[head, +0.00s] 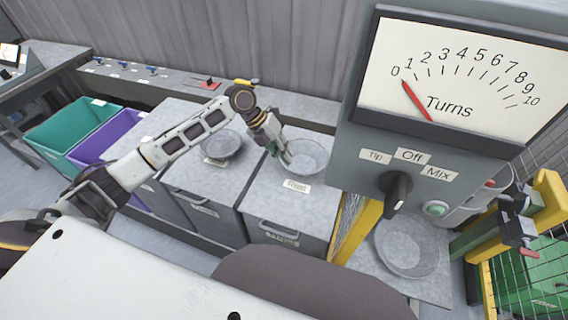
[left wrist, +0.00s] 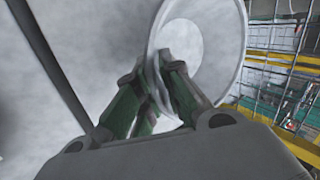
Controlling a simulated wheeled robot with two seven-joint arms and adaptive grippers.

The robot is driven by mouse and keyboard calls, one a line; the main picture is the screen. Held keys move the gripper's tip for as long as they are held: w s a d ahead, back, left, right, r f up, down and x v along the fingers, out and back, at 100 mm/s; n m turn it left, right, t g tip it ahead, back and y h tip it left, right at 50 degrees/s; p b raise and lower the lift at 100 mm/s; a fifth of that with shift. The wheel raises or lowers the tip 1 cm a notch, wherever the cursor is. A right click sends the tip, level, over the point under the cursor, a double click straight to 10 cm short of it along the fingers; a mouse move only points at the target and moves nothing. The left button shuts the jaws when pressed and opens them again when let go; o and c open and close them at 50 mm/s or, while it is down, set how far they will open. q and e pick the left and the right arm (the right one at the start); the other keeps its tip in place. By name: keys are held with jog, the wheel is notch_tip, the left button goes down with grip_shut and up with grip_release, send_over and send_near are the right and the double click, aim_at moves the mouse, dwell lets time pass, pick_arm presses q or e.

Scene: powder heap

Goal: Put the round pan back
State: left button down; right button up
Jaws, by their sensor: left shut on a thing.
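The round pan (head: 305,158) is a shallow grey metal dish at the counter labelled "ROUND" (head: 296,186). My left gripper (head: 286,157) is at the pan's left rim and shut on it. In the left wrist view the pan (left wrist: 215,50) shows as a pale disc with a wide rim, and the gripper's green fingers (left wrist: 165,90) close on its near edge. I cannot tell whether the pan touches the counter.
Another grey dish (head: 222,146) stands on the counter to the left. A third round pan (head: 407,248) lies below the gauge box (head: 440,120), which has a knob and a green button. Teal (head: 72,132) and purple (head: 105,140) bins stand at far left.

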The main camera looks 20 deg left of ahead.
pick_arm(q)
jog(key=shift+f, duration=2.5)
pick_arm(e)
jog(key=shift+s+a+f, duration=0.1)
jog(key=shift+s+a, duration=0.05)
jog(key=shift+a, duration=0.7)
jog(key=shift+d, duration=0.15)
